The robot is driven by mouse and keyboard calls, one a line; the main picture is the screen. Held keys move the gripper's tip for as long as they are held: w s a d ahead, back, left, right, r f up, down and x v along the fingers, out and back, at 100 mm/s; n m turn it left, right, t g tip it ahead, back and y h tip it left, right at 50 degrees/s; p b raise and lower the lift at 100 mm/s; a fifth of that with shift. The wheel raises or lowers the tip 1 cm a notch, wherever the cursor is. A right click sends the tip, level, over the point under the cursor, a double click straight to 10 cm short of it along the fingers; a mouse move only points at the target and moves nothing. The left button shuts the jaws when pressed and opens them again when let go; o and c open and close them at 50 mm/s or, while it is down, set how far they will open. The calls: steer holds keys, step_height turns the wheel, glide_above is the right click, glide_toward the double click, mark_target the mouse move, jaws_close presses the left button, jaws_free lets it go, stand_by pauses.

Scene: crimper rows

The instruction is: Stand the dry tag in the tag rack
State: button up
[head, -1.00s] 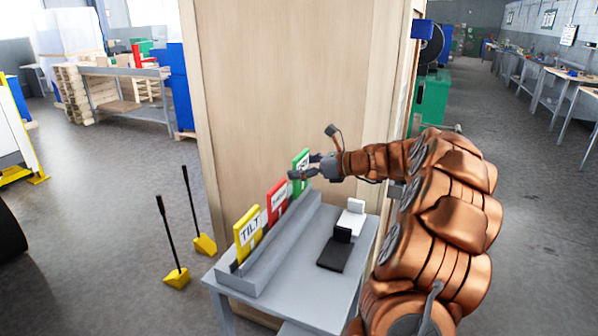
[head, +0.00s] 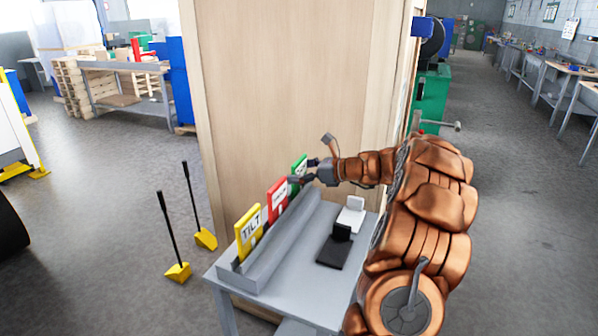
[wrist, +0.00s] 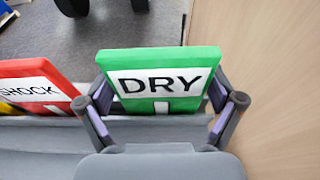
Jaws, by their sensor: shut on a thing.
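The dry tag is a green plate with a white label reading DRY (wrist: 160,62), upright in the wrist view. It also shows as a green sliver in the head view (head: 299,164). My gripper (head: 308,172) is shut on it, with a finger at each side edge in the wrist view (wrist: 162,108). The tag rack (head: 285,240) is a long grey trough on the small table. The dry tag is at its far end, in line with the other tags. The tag's lower edge is hidden, so I cannot tell whether it rests in the slot.
A red tag reading SHOCK (wrist: 30,85) and a yellow TILT tag (head: 249,232) stand in the rack. A black holder (head: 335,247) and a white holder (head: 351,215) sit on the grey table (head: 300,290). A wooden panel (head: 290,80) rises behind.

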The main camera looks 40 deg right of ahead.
steer(key=shift+f, duration=0.15)
steer(key=o, duration=0.9)
steer(key=shift+s+d, duration=0.1)
steer(key=shift+s, duration=0.05)
steer(key=b+v, duration=0.2)
steer(key=v, duration=0.9)
steer(key=shift+s+d+r+b, duration=0.15)
steer(key=shift+s+r+b, duration=0.1)
steer(key=shift+b, duration=0.15)
steer(key=shift+s, duration=0.1)
